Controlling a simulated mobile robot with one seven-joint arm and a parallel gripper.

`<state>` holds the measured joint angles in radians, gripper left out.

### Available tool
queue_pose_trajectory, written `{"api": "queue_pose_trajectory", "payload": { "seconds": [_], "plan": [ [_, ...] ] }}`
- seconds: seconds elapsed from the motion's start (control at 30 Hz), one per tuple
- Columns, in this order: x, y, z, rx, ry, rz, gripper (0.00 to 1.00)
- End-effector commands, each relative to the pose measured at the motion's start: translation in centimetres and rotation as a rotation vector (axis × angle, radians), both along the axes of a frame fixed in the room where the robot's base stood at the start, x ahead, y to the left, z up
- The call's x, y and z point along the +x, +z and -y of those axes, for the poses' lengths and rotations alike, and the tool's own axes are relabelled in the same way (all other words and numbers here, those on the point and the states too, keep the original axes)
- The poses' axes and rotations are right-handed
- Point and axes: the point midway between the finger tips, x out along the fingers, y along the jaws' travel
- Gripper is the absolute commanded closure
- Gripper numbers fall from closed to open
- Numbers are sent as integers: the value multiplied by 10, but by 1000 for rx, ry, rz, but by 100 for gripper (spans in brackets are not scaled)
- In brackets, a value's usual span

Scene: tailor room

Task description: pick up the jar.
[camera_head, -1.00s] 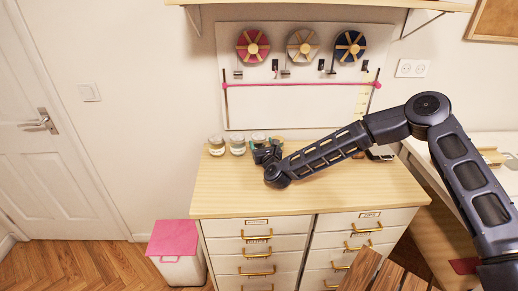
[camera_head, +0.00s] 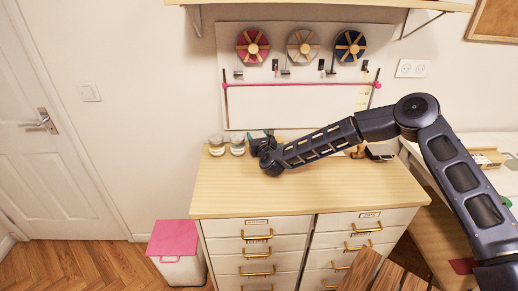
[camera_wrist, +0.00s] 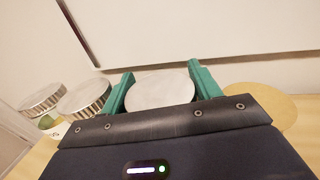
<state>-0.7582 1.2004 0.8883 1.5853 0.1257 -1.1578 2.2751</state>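My gripper (camera_head: 262,141) is at the back of the dresser top. In the wrist view its two green fingers (camera_wrist: 160,72) stand apart, one on each side of a jar (camera_wrist: 160,90) with a round grey lid. The lid fills most of the space between the fingers; I cannot tell whether they touch it. The jar's body is hidden behind the gripper. Two other lidded jars, a left one (camera_head: 216,147) and a right one (camera_head: 237,146), stand left of my gripper. They also show in the wrist view, the far-left jar (camera_wrist: 42,98) and the nearer jar (camera_wrist: 85,98).
The dresser top (camera_head: 310,190) is clear in front. A round tan item (camera_wrist: 262,106) lies close to the right finger. A white board (camera_head: 295,105) with ribbon spools stands behind. A pink-lidded bin (camera_head: 174,238) is on the floor at left.

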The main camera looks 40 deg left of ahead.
Motion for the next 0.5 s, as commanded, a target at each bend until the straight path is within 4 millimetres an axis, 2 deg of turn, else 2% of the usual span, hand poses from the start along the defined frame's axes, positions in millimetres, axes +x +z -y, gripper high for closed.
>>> {"api": "queue_pose_trajectory", "payload": {
  "seconds": [0.03, 0.2, 0.23, 0.5],
  "plan": [
    [0, 0, 0, 0, 0, 0, 48],
    [0, 0, 0, 0, 0, 0, 82],
    [0, 0, 0, 1, 0, 1, 84],
    [0, 4, 0, 1, 0, 0, 84]
  ]
}}
